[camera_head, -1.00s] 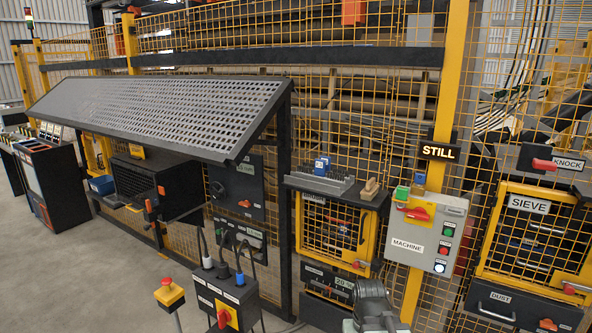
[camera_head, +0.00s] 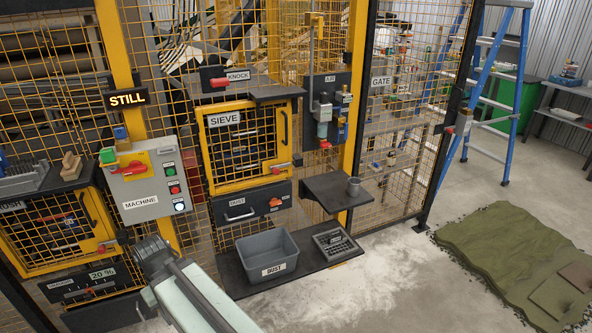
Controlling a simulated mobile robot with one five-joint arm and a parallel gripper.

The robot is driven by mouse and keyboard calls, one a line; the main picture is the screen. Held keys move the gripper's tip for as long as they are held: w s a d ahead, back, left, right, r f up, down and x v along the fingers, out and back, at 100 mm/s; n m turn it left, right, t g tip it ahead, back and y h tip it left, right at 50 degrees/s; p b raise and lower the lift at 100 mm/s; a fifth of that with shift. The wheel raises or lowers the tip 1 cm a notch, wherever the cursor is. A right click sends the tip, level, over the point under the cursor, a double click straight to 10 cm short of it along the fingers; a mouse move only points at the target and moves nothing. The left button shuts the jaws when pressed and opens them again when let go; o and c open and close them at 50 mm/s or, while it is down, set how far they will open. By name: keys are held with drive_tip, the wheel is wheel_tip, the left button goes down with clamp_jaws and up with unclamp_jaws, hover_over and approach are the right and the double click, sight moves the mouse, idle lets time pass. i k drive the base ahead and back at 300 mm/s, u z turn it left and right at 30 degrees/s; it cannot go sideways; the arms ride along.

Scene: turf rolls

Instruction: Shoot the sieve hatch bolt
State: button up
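The sieve hatch (camera_head: 213,163) is a yellow framed mesh door with a SIEVE label, right of the machine panel. It looks closed. Its bolt (camera_head: 284,167) is a small bar with a red knob at the hatch's lower right corner; whether it is shot is too small to tell. My arm reaches in from the bottom edge. My gripper (camera_head: 148,252) is at its upper end, left of and below the hatch and apart from it. Its fingers cannot be made out clearly.
A MACHINE panel (camera_head: 142,183) and STILL sign (camera_head: 127,99) are left of the hatch. A DUST drawer (camera_head: 245,207) is below it, above a grey DUST bin (camera_head: 268,258). A small shelf (camera_head: 328,189) with a cup juts out at right. Floor right of it is partly clear.

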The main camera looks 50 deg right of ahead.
sight(275, 169)
drive_tip(key=z, duration=0.6)
drive_tip(key=i, duration=0.75)
drive_tip(key=u, duration=1.05)
